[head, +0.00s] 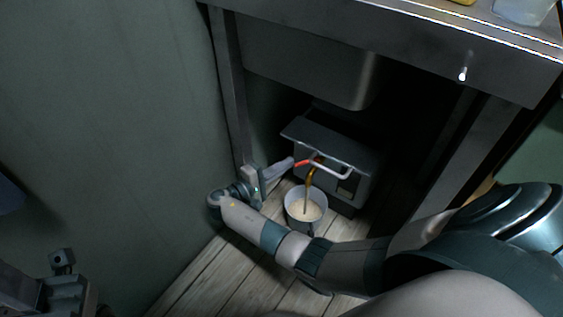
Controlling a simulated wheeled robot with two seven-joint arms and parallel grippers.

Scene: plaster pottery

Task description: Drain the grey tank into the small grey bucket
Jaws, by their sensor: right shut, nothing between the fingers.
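The grey tank (362,158) stands on the floor under the counter, with a pale bar handle on its front. A red lever (303,162) sits on its brass tap (310,176). A thin stream runs from the tap into the small grey bucket (291,212), which stands upright below and holds cloudy, cream-coloured liquid. My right gripper (289,163) is shut and empty, its fingertips close to the red lever; I cannot tell whether they touch. Part of my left gripper (70,288) shows at the bottom left corner; its fingers are not clear.
A metal sink basin (320,75) hangs under the counter (400,35) above the tank. Counter legs stand on both sides of the opening, and a green-grey wall (100,120) is at left. The plank floor (205,275) is clear in front of the bucket, under my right arm.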

